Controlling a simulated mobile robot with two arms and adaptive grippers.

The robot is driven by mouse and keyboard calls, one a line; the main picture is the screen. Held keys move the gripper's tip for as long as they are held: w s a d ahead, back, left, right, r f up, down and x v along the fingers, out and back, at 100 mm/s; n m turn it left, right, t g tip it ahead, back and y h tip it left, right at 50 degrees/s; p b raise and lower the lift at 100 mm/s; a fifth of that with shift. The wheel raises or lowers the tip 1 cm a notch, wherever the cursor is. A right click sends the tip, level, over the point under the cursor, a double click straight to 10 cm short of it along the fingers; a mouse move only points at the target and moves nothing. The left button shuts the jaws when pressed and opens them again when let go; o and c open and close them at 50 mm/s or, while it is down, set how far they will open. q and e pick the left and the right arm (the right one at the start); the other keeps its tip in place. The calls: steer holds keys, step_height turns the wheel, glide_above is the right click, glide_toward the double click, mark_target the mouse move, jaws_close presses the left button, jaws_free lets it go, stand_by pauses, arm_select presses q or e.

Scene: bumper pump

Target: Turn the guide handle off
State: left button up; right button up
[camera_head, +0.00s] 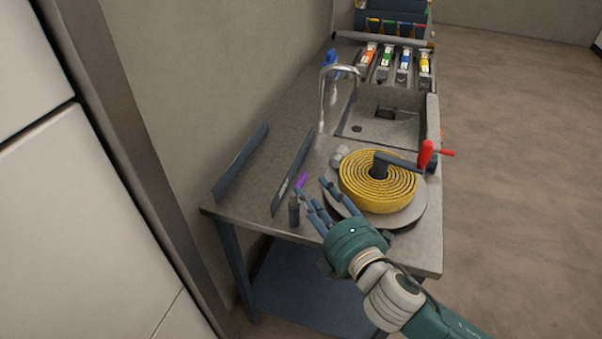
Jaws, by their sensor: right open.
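A small purple handle (301,181) stands near the front of the steel table, close to the long upright guide plate (292,172). A red crank handle (427,154) sits on a dark arm at the right edge. No label shows which one is the guide handle. My right gripper (315,191) reaches in from the lower right. It is open, with its fingers spread just right of the purple handle; whether a fingertip touches it I cannot tell. My left gripper is not in view.
A yellow coiled hose (378,184) lies on a grey round plate right of my gripper. A second upright plate (241,162) is at the left. A sink (386,119) with a tall faucet (323,98) is behind. Several colored valves line the back. A wall borders the left.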

mark_target(303, 182)
steer(key=x, duration=0.4)
steer(key=shift+a, duration=0.2)
steer(key=x, duration=0.2)
steer(key=shift+w+a+f+p, duration=0.15)
steer(key=shift+w+f+p, duration=0.05)
steer(key=shift+w+p, duration=0.15)
steer(key=shift+w+a, duration=0.15)
steer(key=shift+w, duration=0.35)
steer(key=shift+f, duration=0.1)
steer(key=shift+c, duration=1.3)
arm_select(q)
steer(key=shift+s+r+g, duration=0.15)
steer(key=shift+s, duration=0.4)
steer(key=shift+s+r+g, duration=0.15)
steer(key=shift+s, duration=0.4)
arm_select(e)
jaws_close()
